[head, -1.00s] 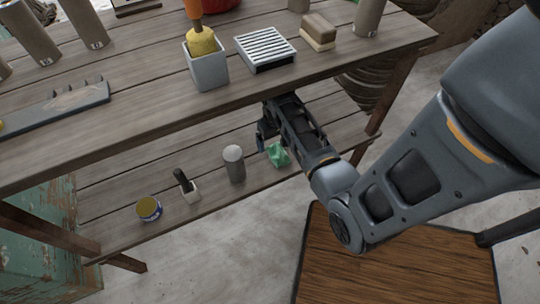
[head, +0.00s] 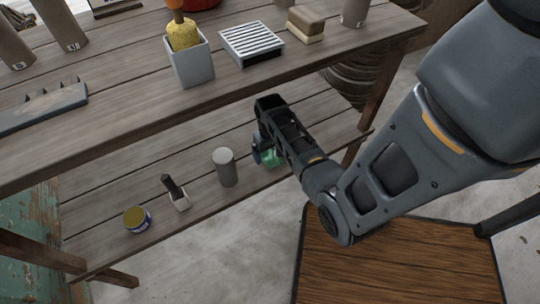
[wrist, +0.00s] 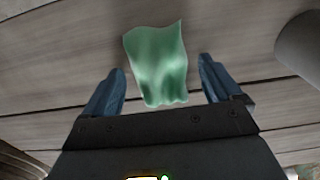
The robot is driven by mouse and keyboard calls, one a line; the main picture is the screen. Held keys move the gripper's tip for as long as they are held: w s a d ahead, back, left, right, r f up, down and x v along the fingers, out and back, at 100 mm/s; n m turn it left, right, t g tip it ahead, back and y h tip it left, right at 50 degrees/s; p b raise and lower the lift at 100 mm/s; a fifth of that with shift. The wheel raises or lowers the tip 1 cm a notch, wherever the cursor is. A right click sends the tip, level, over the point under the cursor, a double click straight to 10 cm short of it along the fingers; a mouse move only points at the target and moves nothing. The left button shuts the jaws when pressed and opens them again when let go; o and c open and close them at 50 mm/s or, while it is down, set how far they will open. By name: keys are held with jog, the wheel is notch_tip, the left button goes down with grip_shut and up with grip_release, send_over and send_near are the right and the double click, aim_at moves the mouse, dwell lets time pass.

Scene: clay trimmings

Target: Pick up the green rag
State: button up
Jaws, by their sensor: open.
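The green rag (wrist: 158,65) lies crumpled on the wooden lower shelf. In the wrist view it sits between and a little beyond my two open blue fingers, with bare shelf showing on both sides of it. My gripper (wrist: 160,88) is open and empty. In the head view the rag (head: 273,160) is partly hidden behind my gripper (head: 262,152) and wrist. I cannot tell whether a finger touches the rag.
A grey cylinder (head: 226,167) stands left of the rag on the lower shelf (head: 130,180); a small holder with a dark handle (head: 178,193) and a yellow-lidded jar (head: 137,219) stand farther left. The upper tabletop (head: 120,100) overhangs the shelf. A wooden seat (head: 400,265) is in front.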

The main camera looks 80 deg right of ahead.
aim_at(270, 151)
jog(key=shift+c, duration=0.3)
jog(key=c, duration=1)
jog(key=shift+r, duration=0.15)
jog(key=shift+r+p, duration=0.4)
jog(key=shift+r, duration=0.2)
notch_tip(270, 151, up, 2)
jog(key=shift+r+p, duration=0.15)
jog(key=shift+p, duration=0.4)
jog(key=s+d, duration=0.7)
jog(key=s, duration=0.2)
jog(key=s+d, duration=0.4)
jog(key=shift+s+d, duration=0.35)
